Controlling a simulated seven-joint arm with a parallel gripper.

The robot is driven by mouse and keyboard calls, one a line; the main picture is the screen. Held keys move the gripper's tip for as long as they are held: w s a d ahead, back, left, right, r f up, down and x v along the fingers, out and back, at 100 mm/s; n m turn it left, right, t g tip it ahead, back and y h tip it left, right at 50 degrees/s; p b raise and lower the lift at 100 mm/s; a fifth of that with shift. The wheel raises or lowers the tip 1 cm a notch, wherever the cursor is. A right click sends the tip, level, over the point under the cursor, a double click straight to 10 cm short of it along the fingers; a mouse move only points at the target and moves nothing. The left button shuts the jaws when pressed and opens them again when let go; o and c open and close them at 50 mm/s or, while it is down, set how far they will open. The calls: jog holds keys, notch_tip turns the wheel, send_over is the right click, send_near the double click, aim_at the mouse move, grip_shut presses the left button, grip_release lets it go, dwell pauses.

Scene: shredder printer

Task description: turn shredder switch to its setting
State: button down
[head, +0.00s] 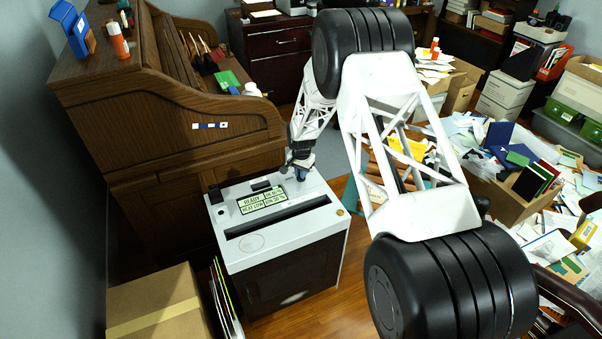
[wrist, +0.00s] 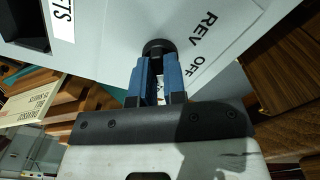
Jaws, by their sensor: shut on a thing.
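The shredder (head: 276,225) stands on the floor, with a white top, a dark slot and a lit label panel reading READY and HEAT LOW. My gripper (head: 301,169) is at the far right corner of its top. In the wrist view, the blue fingers of my gripper (wrist: 160,75) are shut on a round black switch knob (wrist: 157,47). The words REV (wrist: 210,33) and OFF are printed beside the knob. The fingers cover part of the knob and some of the lettering, so its pointer direction cannot be told.
A brown wooden desk (head: 160,130) stands left of the shredder. A cardboard box (head: 155,300) and upright folders sit at front left. Paper piles and boxes (head: 510,205) crowd the right side. A little wooden floor (head: 325,310) is bare by the shredder.

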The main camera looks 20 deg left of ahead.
jog(key=shift+m, duration=0.6)
jog(key=c, duration=1.2)
grip_release()
jog(key=shift+r, duration=0.1)
jog(key=shift+r, duration=3.8)
